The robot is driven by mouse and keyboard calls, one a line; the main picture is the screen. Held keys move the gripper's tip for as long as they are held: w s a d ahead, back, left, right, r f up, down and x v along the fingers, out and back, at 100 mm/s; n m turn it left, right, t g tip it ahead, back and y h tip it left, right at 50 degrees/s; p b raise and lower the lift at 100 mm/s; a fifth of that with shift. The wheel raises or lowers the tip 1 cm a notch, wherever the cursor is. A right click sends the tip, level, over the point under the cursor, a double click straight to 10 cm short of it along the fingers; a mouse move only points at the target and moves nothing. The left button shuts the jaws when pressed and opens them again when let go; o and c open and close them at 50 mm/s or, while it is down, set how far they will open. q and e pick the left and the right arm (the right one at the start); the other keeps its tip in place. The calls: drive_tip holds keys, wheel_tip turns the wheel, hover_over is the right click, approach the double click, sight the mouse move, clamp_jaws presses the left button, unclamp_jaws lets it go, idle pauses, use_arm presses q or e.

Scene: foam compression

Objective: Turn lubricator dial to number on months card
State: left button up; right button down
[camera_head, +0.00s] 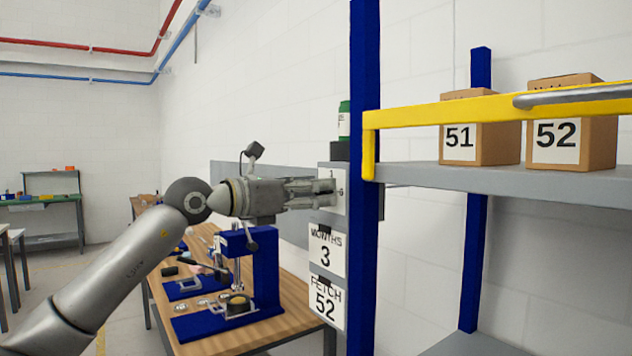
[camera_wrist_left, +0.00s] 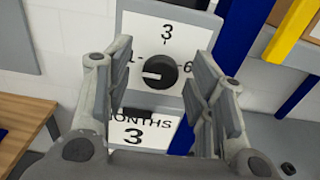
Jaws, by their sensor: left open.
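My left gripper (camera_head: 328,193) reaches right, up to the dial plate (camera_head: 325,174) beside the blue post. In the left wrist view, my left gripper (camera_wrist_left: 160,62) is open, with one finger on each side of the black round dial (camera_wrist_left: 164,67). The fingers look apart from the dial; their depth relative to it is hard to tell. The white dial plate (camera_wrist_left: 195,38) shows 1 at left, 3 at top and 6 at right. The dial's white mark points left, towards the 1. The months card (camera_head: 326,252) below reads 3. It also shows in the left wrist view (camera_wrist_left: 155,134).
A blue post (camera_head: 364,230) stands just right of the plate, with a yellow rail (camera_head: 420,113) and shelf boxes (camera_head: 478,108) marked 51 and 52. A fetch card (camera_head: 326,304) reads 52. A workbench (camera_head: 255,338) with a blue press (camera_head: 266,270) lies below my arm.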

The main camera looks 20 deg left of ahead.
use_arm(q)
drive_tip(key=shift+w+d+r, duration=0.1)
drive_tip(key=shift+w+d, duration=0.05)
drive_tip(key=shift+c, duration=0.6)
drive_tip(key=c, duration=0.9)
use_arm(e)
drive_tip(key=shift+s+a+r, duration=0.1)
drive_tip(key=shift+s+a, duration=0.05)
drive_tip(key=shift+s, duration=0.15)
